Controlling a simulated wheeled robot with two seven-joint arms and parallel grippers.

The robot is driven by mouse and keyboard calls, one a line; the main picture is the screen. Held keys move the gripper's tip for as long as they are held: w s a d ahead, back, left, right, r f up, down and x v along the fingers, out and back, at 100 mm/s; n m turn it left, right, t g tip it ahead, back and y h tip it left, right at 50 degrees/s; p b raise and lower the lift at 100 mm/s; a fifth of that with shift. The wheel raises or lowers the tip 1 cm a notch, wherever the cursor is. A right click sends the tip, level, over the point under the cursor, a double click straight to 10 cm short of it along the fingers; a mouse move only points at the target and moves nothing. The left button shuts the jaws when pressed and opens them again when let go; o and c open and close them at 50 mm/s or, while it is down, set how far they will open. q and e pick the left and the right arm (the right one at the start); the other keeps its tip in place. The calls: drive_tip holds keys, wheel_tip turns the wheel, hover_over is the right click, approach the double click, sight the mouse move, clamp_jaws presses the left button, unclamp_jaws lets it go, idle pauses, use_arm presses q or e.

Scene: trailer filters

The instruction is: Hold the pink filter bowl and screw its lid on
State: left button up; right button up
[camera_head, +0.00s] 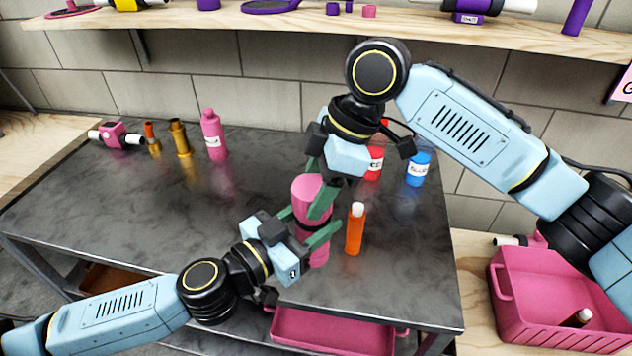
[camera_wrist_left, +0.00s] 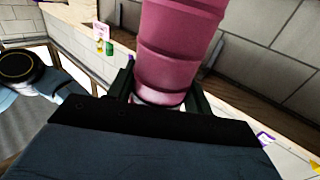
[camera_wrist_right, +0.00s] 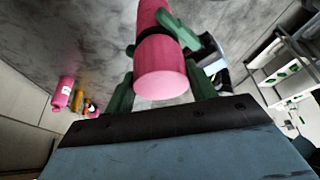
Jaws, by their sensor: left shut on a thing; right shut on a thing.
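The pink filter bowl (camera_head: 316,252) stands upright at the front middle of the dark table. My left gripper (camera_head: 308,232) is shut around it from the left; it also fills the top of the left wrist view (camera_wrist_left: 178,55). The pink lid (camera_head: 308,187) is on top of the bowl, with a dark band between them. My right gripper (camera_head: 318,190) reaches down from above and is shut on the lid, whose flat end shows in the right wrist view (camera_wrist_right: 160,84). The fingers hide part of the joint, so I cannot tell how far the lid is threaded.
An orange bottle with a white cap (camera_head: 355,230) stands close to the right. Red (camera_head: 374,165) and blue (camera_head: 419,168) containers stand behind my right arm. A pink bottle (camera_head: 214,135) and brass parts (camera_head: 180,138) stand at the back left. A pink crate (camera_head: 535,295) is at the right.

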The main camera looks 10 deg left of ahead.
drive_tip(key=shift+f, duration=0.3)
